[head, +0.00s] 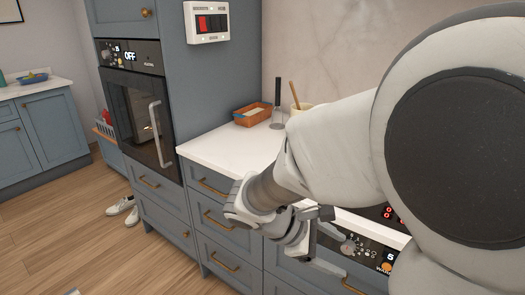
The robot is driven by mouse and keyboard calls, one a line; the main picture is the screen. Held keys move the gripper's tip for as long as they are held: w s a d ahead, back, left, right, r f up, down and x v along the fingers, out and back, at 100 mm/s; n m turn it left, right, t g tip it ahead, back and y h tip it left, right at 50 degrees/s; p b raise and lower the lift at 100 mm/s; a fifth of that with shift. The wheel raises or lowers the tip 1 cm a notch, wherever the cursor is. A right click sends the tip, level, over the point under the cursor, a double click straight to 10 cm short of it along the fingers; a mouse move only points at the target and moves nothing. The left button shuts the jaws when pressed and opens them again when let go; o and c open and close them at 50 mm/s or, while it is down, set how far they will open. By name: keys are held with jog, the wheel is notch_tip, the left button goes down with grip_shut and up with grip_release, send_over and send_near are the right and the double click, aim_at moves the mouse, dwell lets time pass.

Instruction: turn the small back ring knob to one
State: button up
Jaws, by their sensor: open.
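The cooker's control panel (367,251) is a dark strip below the worktop, at the lower right in the head view. A grey knob (347,246) with pale marks around it is on this strip. I cannot tell which ring it serves or its setting. An orange-lit spot (386,267) and a white digit that looks like 5 are farther right, above partly cut-off lettering. My gripper (336,257) is open, close to the grey knob on its left side. I cannot tell whether it touches the knob. My arm hides much of the hob and part of the panel.
The white worktop (222,150) holds an orange-brown tray (252,113) and a utensil (278,103). Blue drawers (215,218) with brass handles lie below. A built-in oven (138,105) reads OFF. White shoes (122,205) lie on the otherwise mostly clear wooden floor.

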jog(key=w+a+f+n+t+h+b, duration=0.1)
jog(key=w+a+f+n+t+b, duration=0.3)
jog(key=w+a+f+n+t, duration=0.35)
jog(key=w+a+f+n+t+h+b, duration=0.1)
jog(key=w+a+f+n+t+b, duration=0.35)
jog(key=a+f+n, duration=0.5)
jog(key=b+x, duration=0.3)
jog(key=x, duration=1.4)
jog(key=shift+s+d, duration=0.2)
jog(key=shift+c, duration=0.4)
jog(key=shift+m, duration=0.3)
grip_shut()
